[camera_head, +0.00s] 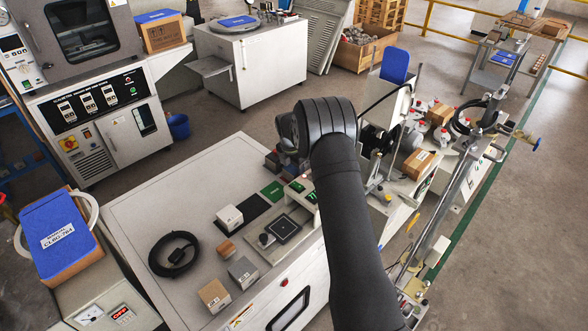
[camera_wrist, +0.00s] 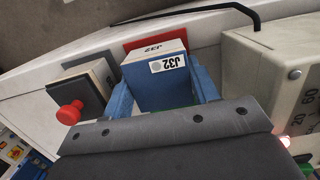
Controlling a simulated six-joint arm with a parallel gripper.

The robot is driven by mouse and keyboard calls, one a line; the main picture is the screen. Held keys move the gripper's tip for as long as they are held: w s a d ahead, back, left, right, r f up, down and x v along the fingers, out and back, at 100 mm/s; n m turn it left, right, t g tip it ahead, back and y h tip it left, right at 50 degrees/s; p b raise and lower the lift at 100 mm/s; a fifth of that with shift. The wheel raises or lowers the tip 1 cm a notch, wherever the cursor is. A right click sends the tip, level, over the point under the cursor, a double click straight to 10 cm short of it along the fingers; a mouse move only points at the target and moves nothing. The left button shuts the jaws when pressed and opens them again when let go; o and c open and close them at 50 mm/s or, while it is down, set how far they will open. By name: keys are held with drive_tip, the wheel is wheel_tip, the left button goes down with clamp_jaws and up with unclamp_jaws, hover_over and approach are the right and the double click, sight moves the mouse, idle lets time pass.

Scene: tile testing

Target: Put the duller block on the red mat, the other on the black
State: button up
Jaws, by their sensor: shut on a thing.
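My gripper (camera_wrist: 163,88) has blue fingers and is shut on a block (camera_wrist: 152,52) with a pale top and a label reading J32. A red mat (camera_wrist: 165,39) shows just behind the held block; I cannot tell whether the block touches it. In the head view my wrist hides the gripper and held block. A black mat (camera_head: 257,204) lies on the bench there, with a white block (camera_head: 229,217) at its left end. Which block is duller I cannot tell.
A green mat (camera_head: 273,190) lies beyond the black one. A screen device (camera_head: 282,229), a small brown block (camera_head: 226,247), a grey block (camera_head: 243,272), a cardboard box (camera_head: 213,296) and a cable coil (camera_head: 174,254) share the bench. In the wrist view a red knob (camera_wrist: 70,112) stands left, a beige device (camera_wrist: 272,75) right.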

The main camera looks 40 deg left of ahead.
drive_tip(key=shift+f, duration=0.15)
idle(0.4)
drive_tip(key=o, duration=1.8)
drive_tip(key=shift+o, duration=0.2)
drive_tip(key=shift+r, duration=3)
drive_tip(key=shift+f, duration=3)
